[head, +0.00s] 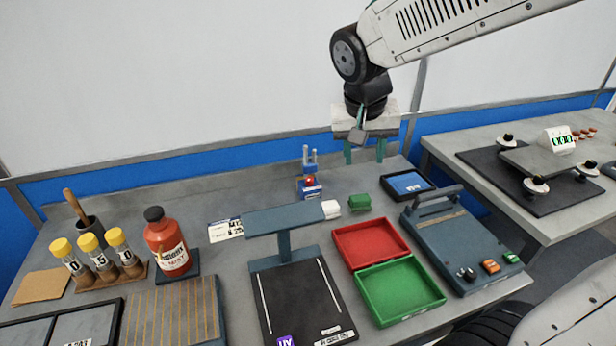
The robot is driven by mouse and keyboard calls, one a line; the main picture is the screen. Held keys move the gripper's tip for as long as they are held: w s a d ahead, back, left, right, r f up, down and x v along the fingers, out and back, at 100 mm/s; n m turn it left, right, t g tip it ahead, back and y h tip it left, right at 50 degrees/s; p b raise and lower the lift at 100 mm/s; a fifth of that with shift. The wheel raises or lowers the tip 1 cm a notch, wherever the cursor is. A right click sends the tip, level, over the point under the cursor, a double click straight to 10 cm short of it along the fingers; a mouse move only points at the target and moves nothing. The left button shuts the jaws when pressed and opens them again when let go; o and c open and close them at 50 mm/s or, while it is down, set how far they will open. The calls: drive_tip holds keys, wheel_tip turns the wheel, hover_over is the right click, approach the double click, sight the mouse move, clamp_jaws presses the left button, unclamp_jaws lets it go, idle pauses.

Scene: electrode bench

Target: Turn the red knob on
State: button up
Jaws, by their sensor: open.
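A small red knob (309,182) sits on the front of a little blue device (311,193) with two upright prongs, at the back middle of the grey bench. Its setting is too small to read. My gripper (364,157) is up and to the right of this device in the picture, fingers pointing down. Its two teal fingers are wide apart, with nothing between them. It is clear of the knob. A dark blue box (452,238) with a handle, at the right, has a black knob (467,273), an orange-red switch (490,266) and a green switch (508,257).
A green block (359,202) and white block (331,209) lie near the device. Red (340,233) and green (384,325) trays lie in front. A blue-topped stand (284,222), red bottle (166,245) and yellow-capped tubes (90,242) are left. A second table (440,148) stands right.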

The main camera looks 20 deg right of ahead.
drive_tip(key=w+a+f+m, duration=0.25)
drive_tip(key=w+f, duration=0.35)
drive_tip(key=w, duration=0.5)
drive_tip(key=t, duration=0.1)
approach(309, 180)
drive_tip(key=shift+m+t+h, duration=0.25)
drive_tip(key=shift+t+h, duration=0.05)
drive_tip(key=x, duration=0.8)
drive_tip(key=shift+s+a+f, duration=0.1)
drive_tip(key=shift+a+f, duration=0.05)
drive_tip(key=shift+f, duration=0.1)
drive_tip(key=shift+c, duration=0.3)
